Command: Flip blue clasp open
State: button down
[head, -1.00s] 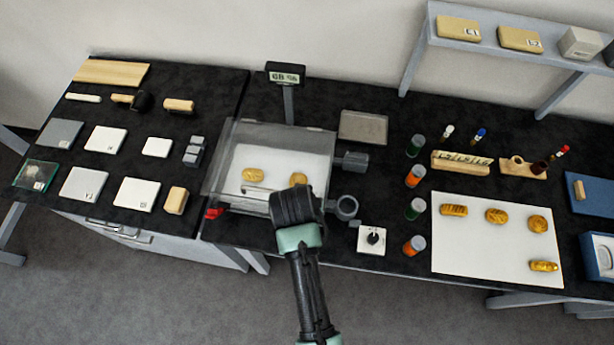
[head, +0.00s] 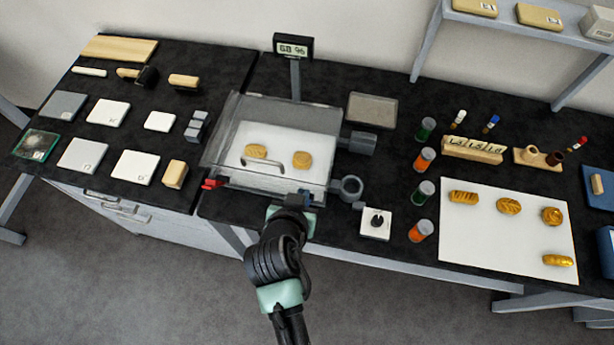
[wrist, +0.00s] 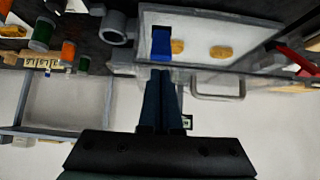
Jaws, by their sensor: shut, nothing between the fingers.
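The blue clasp (wrist: 161,42) shows in the wrist view at the front edge of a clear-lidded box (head: 228,140), near the box's front right corner in the head view. My gripper (wrist: 161,76) is shut and empty. Its fingertips are right at the clasp's near end in the wrist view; I cannot tell whether they touch it. In the head view my gripper (head: 298,200) is at the box's front right corner and largely hides the clasp. A red clasp (head: 212,184) sits at the front left corner. The lid looks down, with a front handle (wrist: 218,90).
Two golden pieces (head: 302,160) lie inside the box. A grey ring (head: 349,188) and a white dial block (head: 376,222) stand close on the right. Several orange and green jars (head: 421,230) stand further right. The floor in front is clear.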

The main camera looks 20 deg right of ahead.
aim_at(306, 187)
jog(key=shift+d, duration=0.1)
jog(key=shift+w+d+f, duration=0.1)
jog(key=shift+w+d, duration=0.3)
jog(key=shift+w, duration=0.25)
jog(key=w+d+r+p, duration=0.1)
jog(key=w+r+p, duration=0.1)
jog(key=r, duration=0.1)
jog(key=shift+w+d, duration=0.15)
jog(key=shift+d, duration=0.2)
jog(key=shift+a+f+b, duration=0.1)
jog(key=shift+a+b, duration=0.1)
jog(key=shift+b, duration=0.15)
jog(key=s+f+b+v, duration=0.1)
jog(key=v, duration=0.8)
jog(key=shift+a+b, duration=0.2)
jog(key=shift+b, duration=0.1)
jog(key=shift+r, duration=0.1)
